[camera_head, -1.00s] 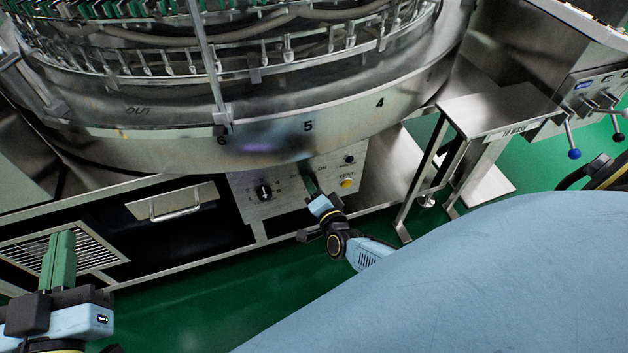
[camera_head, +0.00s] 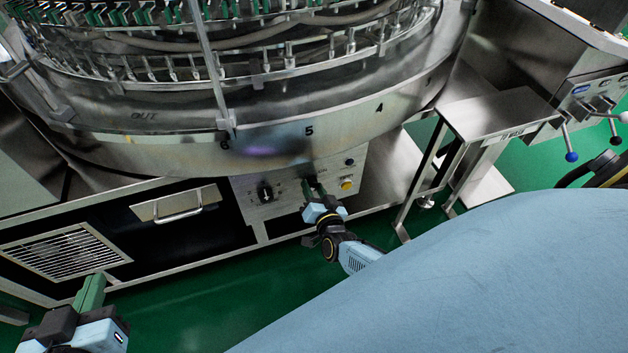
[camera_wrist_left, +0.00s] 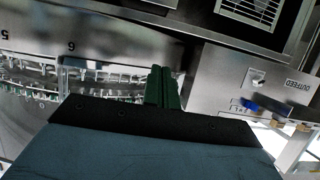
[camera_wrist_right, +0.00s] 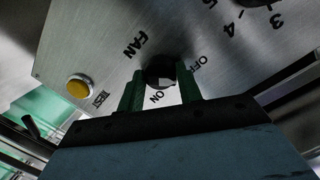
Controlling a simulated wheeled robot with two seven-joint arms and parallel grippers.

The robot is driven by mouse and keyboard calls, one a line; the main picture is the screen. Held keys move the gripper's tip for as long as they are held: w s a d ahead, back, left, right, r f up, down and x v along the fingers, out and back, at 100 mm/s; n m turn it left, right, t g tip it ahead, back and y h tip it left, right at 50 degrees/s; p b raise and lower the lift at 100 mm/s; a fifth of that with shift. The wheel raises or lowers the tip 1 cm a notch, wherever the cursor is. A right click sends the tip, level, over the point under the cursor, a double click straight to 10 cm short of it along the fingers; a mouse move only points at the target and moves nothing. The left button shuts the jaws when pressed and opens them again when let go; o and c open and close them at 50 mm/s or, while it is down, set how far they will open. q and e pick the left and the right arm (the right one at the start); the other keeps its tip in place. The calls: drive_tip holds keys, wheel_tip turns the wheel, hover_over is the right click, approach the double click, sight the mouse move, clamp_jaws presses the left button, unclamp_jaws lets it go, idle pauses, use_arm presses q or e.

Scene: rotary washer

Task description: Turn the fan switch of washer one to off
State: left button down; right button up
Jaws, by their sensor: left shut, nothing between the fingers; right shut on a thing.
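The fan switch (camera_wrist_right: 160,72) is a round black knob with a light pointer, on a metal control panel (camera_head: 290,195) below the rotary washer. In the right wrist view it sits between the labels FAN, ON and OFF. My right gripper (camera_wrist_right: 162,92) has its green fingers on either side of the knob and is shut on it. In the head view my right gripper (camera_head: 314,190) is at the panel and hides most of the switch. My left gripper (camera_head: 90,290) is shut and empty at the lower left, away from the panel; its closed green fingers (camera_wrist_left: 161,87) show in the left wrist view.
A yellow TEST button (camera_wrist_right: 78,87) is beside the switch. A numbered selector knob (camera_head: 265,192) is to its left on the panel. A drawer handle (camera_head: 178,215) and a vent grille (camera_head: 65,252) are further left. A steel stand (camera_head: 500,108) stands at right.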

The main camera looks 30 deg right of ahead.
drive_tip(key=o, duration=1)
drive_tip(key=shift+s, duration=0.1)
drive_tip(key=p+v, duration=0.1)
drive_tip(key=v, duration=0.2)
drive_tip(key=shift+s+a+r+p, duration=0.1)
drive_tip(key=shift+s+r+p, duration=0.15)
drive_tip(key=shift+p, duration=0.15)
drive_tip(key=p, duration=0.3)
approach(314, 189)
drive_tip(key=s, duration=0.2)
use_arm(q)
drive_tip(key=s+a+f+g+y, duration=0.3)
drive_tip(key=s+a+f+g, duration=0.3)
drive_tip(key=s+f+g, duration=0.4)
drive_tip(key=shift+s+a+f+n, duration=0.15)
drive_tip(key=shift+s+f+n, duration=0.15)
drive_tip(key=shift+s+f, duration=0.55)
use_arm(e)
drive_tip(key=shift+s+a+r, duration=0.25)
drive_tip(key=shift+s+a, duration=0.25)
drive_tip(key=shift+s, duration=0.35)
use_arm(q)
drive_tip(key=shift+w+f, duration=0.15)
drive_tip(key=shift+w, duration=0.05)
